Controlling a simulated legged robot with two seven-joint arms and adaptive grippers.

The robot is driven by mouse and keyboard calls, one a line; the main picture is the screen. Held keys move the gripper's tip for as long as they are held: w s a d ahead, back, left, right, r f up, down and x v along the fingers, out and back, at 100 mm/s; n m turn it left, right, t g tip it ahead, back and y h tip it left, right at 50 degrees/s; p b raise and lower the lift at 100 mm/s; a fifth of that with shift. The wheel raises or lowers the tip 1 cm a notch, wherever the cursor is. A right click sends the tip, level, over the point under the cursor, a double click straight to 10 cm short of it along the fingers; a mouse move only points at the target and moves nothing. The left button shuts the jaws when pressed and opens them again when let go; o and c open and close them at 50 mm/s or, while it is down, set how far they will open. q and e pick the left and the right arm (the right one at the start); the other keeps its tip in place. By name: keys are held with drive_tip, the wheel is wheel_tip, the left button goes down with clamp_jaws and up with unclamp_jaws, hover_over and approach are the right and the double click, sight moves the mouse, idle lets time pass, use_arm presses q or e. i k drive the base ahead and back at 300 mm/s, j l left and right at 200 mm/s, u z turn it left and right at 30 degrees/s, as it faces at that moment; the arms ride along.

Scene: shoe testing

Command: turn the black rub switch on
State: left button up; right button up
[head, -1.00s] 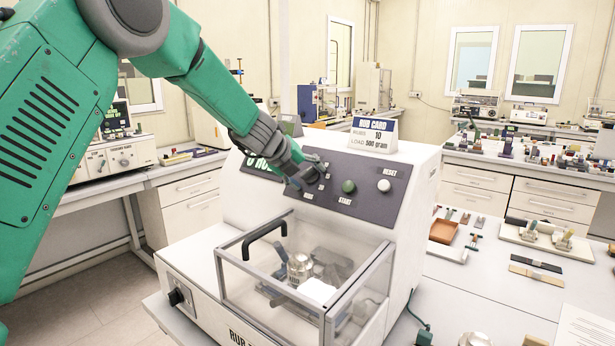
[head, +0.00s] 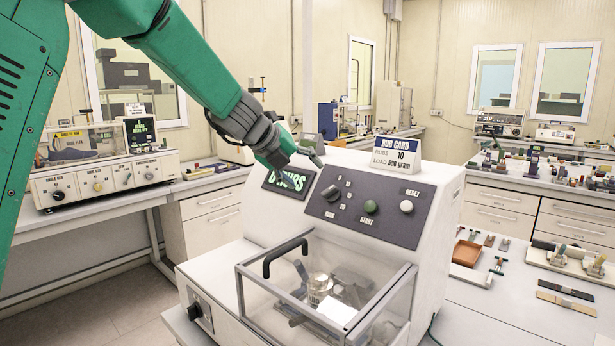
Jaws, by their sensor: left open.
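The white rub tester (head: 440,270) stands on the bench in front of me. Its sloped dark panel (head: 385,222) carries a black rotary knob (head: 331,193) with small numbers around it, a green START button (head: 371,207) and a white RESET button (head: 406,207). A second black rotary switch (head: 196,311) sits on the lower left of the front; its setting is too small to read. My left gripper (head: 303,172) is open and empty, above and left of the panel knob, in front of the green rubs display (head: 288,181), partly covering it. My right gripper is out of view.
A clear-lidded chamber with a black handle (head: 285,252) juts out below the panel. A RUB CARD sign (head: 394,155) stands on top of the machine. Another tester (head: 105,180) is at the left. Small tools lie on the right bench.

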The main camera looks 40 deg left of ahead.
sight(194, 311)
drive_tip(key=k+j, duration=0.1)
drive_tip(key=k, duration=0.4)
drive_tip(key=k+j, duration=0.1)
drive_tip(key=k, duration=0.4)
